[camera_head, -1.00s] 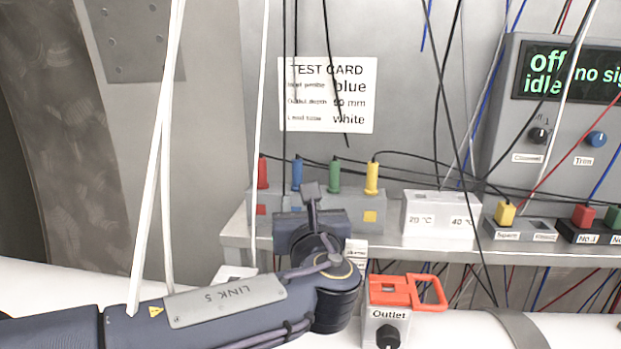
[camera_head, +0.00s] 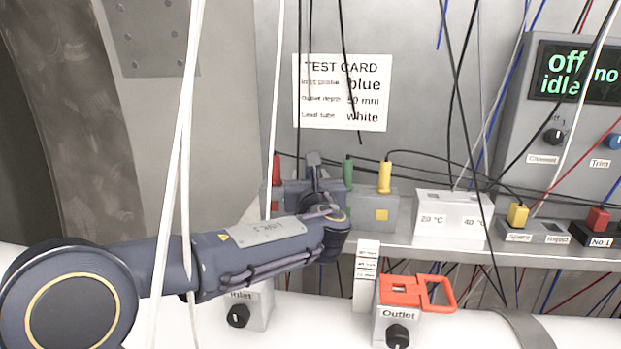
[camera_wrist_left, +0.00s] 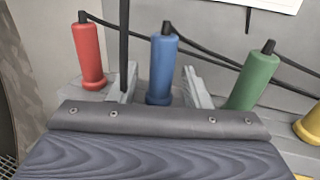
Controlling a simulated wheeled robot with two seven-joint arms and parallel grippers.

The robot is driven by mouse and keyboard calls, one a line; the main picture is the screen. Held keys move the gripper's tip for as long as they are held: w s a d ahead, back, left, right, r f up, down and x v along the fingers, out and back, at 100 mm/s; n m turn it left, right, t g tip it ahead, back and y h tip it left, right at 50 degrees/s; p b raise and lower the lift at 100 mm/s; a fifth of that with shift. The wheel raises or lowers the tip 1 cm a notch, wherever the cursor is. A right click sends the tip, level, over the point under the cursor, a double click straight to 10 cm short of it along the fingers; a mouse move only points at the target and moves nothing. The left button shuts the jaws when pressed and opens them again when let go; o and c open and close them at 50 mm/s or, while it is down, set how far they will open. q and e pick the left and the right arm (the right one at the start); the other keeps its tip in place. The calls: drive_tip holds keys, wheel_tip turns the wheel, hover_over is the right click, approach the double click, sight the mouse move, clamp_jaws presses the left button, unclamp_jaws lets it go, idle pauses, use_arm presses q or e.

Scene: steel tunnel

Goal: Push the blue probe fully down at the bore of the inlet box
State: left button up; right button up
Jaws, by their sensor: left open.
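The blue probe (camera_wrist_left: 163,68) stands upright in its rack in the left wrist view, between the red and green ones. My left gripper (camera_wrist_left: 160,88) is open, with one finger on each side of the probe. I cannot tell if they touch it. In the head view my left gripper (camera_head: 313,175) is at the rack and hides the blue probe. The inlet box (camera_head: 259,306) sits on the white pipe below my left arm, its black knob facing front. My arm covers its top, so the bore is hidden. My right gripper is not in view.
The rack (camera_head: 362,213) also holds red (camera_head: 276,170), green (camera_head: 347,172) and yellow (camera_head: 384,178) probes with black leads. The outlet box (camera_head: 397,325) with an orange clamp is to the right. Cables hang in front. A test card (camera_head: 342,92) reads blue for the inlet probe.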

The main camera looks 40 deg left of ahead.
use_arm(q)
clamp_jaws()
idle(0.3)
